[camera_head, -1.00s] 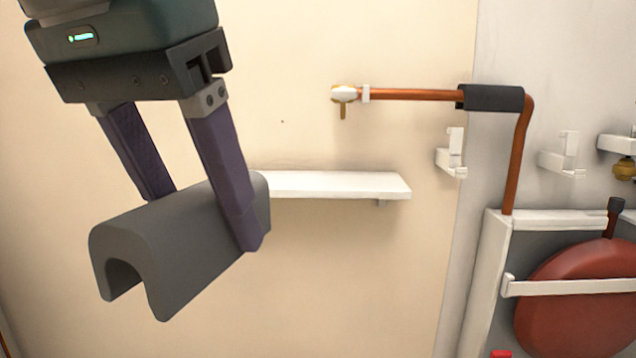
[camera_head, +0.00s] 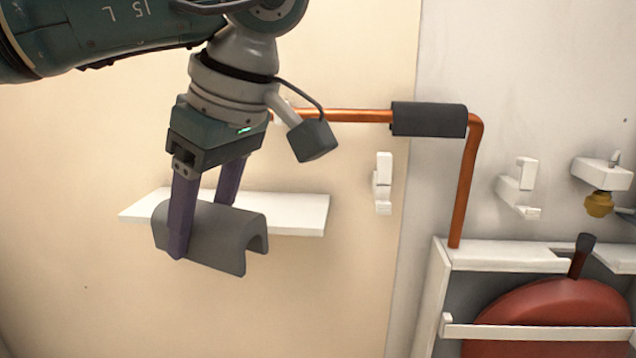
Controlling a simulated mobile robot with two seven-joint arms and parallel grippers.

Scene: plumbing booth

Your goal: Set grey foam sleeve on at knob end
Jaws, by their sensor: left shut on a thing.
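The grey foam sleeve (camera_head: 222,237) is a half-round channel with its open side facing down. My left gripper (camera_head: 203,232) is shut on it near its left end and holds it in the air in front of the white shelf. The copper pipe (camera_head: 345,115) runs level along the wall at the upper middle, then bends down at the right. A dark sleeve (camera_head: 429,119) sits on the pipe beside the bend. The pipe's left end, with its knob, is mostly hidden behind my left wrist. The right gripper is not in view.
A white shelf (camera_head: 301,213) is on the wall behind the held sleeve. White brackets (camera_head: 383,184) (camera_head: 518,190) and a brass valve (camera_head: 599,204) are on the wall. A red round tank (camera_head: 550,312) stands in a white frame at lower right. The wall at lower middle is bare.

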